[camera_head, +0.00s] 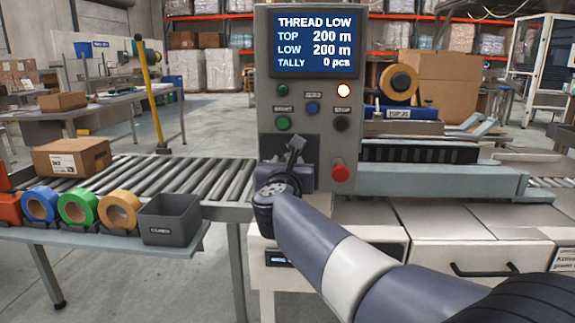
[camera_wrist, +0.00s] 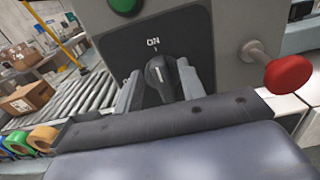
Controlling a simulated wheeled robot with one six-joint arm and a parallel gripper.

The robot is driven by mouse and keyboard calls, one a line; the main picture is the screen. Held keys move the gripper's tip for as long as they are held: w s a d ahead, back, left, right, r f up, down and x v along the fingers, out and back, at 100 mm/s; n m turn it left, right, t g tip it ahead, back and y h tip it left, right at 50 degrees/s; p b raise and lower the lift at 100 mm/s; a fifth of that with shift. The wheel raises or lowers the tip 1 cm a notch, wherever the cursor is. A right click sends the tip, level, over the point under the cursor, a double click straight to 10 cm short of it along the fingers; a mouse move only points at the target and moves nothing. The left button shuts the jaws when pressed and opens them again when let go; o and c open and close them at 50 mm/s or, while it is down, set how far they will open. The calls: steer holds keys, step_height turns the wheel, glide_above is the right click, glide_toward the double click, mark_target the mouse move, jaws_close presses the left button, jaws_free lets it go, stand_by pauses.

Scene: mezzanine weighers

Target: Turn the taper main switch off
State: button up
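The main switch is a black rotary knob (camera_wrist: 160,78) with a white pointer line, on a dark plate marked ON at the top. The pointer is roughly upright, toward ON. In the head view my gripper (camera_head: 291,158) is at the lower left of the grey control panel (camera_head: 265,60) and hides the knob. The panel's screen (camera_head: 315,43) reads THREAD LOW.
A red mushroom button (camera_head: 340,173) stands out to the right of my gripper and also shows in the wrist view (camera_wrist: 288,74). Above are a green button (camera_head: 283,123), a blue one (camera_head: 313,108) and a black one (camera_head: 342,124). An upper-right lamp (camera_head: 344,90) is lit.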

steer(key=shift+c, duration=0.2)
jaws_close()
steer(key=shift+n, duration=0.3)
steer(key=n+p, duration=0.2)
steer(key=shift+a+r+n, duration=0.1)
steer(key=shift+a+n, duration=0.1)
steer(key=shift+n, duration=0.1)
steer(key=n+p, duration=0.2)
steer(key=n, duration=0.1)
steer(key=n+p, duration=0.2)
steer(key=n, duration=0.1)
steer(key=a+n+p, duration=0.1)
steer(key=n+p, duration=0.1)
steer(key=n, duration=0.1)
steer(key=shift+f+n, duration=0.4)
steer(key=shift+f+n+p, duration=0.2)
steer(key=shift+n+p, duration=0.45)
steer(key=shift+n, duration=0.6)
steer(key=shift+f+n+p, duration=0.2)
steer(key=shift+n+p, duration=0.45)
steer(key=shift+n, duration=0.6)
